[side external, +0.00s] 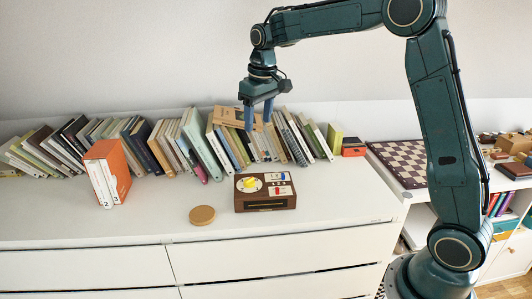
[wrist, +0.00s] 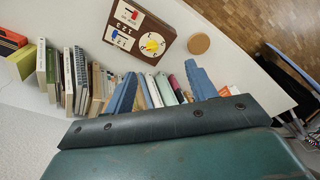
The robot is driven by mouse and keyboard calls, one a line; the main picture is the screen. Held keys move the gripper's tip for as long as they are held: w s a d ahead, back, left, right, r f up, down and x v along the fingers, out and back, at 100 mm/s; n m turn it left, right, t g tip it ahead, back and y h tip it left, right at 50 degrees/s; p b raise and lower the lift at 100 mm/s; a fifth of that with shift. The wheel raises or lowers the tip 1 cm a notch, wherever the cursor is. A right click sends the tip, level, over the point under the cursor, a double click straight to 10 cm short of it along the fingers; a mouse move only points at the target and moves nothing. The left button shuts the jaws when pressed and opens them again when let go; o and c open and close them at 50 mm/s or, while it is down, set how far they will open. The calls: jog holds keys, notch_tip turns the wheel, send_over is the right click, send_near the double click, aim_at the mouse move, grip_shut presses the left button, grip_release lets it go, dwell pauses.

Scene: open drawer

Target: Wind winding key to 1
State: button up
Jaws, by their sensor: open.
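A brown wooden box (side external: 265,204) with a white dial plate sits on the white dresser top. A yellow winding key (side external: 250,183) is at the centre of its round white dial, marked with numbers. The wrist view also shows the yellow key (wrist: 152,43) on the dial. Which number it points at is too small to tell. Beside the dial are a red and a blue switch piece (side external: 281,190). My gripper (side external: 258,119) is open and empty, pointing down above and behind the box, in front of the books. Its blue fingers (wrist: 161,91) are apart in the wrist view, away from the key.
A row of leaning books (side external: 150,143) lines the wall behind the box. A round wooden disc (side external: 202,215) lies left of the box, and an orange book case (side external: 107,172) stands farther left. The dresser top (side external: 350,200) right of the box is clear. A chessboard (side external: 405,162) lies beyond.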

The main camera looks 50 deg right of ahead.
jog(key=g, duration=0.1)
send_over(249, 182)
notch_tip(249, 182, down, 10)
jog(key=shift+w+d+f, duration=0.2)
jog(key=shift+d, duration=0.1)
jog(key=shift+f, duration=0.1)
notch_tip(249, 182, down, 14)
jog(key=shift+r, duration=0.2)
dwell(0.4)
jog(key=c, duration=1)
